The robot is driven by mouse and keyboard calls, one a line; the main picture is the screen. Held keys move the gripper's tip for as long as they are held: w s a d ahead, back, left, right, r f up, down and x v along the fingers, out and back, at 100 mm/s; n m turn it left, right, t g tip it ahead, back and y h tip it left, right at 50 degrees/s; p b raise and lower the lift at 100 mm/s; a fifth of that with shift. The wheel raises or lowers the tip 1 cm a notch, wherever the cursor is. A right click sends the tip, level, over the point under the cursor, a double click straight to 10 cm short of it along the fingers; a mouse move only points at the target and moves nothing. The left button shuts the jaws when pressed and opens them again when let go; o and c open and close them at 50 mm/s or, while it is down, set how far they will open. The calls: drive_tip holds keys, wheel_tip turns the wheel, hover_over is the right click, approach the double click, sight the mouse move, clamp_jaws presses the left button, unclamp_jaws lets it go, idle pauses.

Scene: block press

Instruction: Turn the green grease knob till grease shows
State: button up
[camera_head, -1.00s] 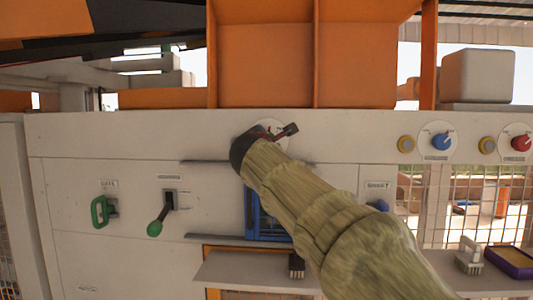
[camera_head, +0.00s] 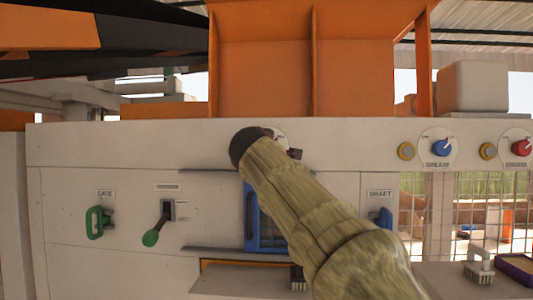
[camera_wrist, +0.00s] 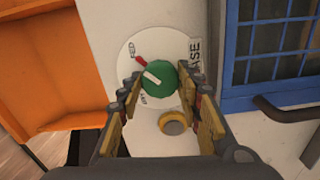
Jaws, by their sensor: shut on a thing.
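The green grease knob (camera_wrist: 161,77) sits on a round white dial plate (camera_wrist: 128,60) in the wrist view. Its white pointer line aims up-left at a red mark on the dial. A label ending in "ASE" (camera_wrist: 195,54) is beside it, partly hidden. My gripper (camera_wrist: 160,84) is shut on the knob, one finger on each side. In the head view my arm covers the knob, and only a bit of its white dial (camera_head: 281,136) shows. I see no grease in either view.
A yellow button (camera_wrist: 174,123) sits just below the knob, close to my fingers. A blue barred window (camera_wrist: 268,55) with a dark handle (camera_wrist: 290,108) is to the right. In the head view, a green gate handle (camera_head: 97,222) and a green-tipped lever (camera_head: 151,237) are at left.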

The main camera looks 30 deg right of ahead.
drive_tip(key=shift+f, duration=0.15)
idle(0.3)
drive_tip(key=o, duration=1.2)
drive_tip(key=v, duration=1.2)
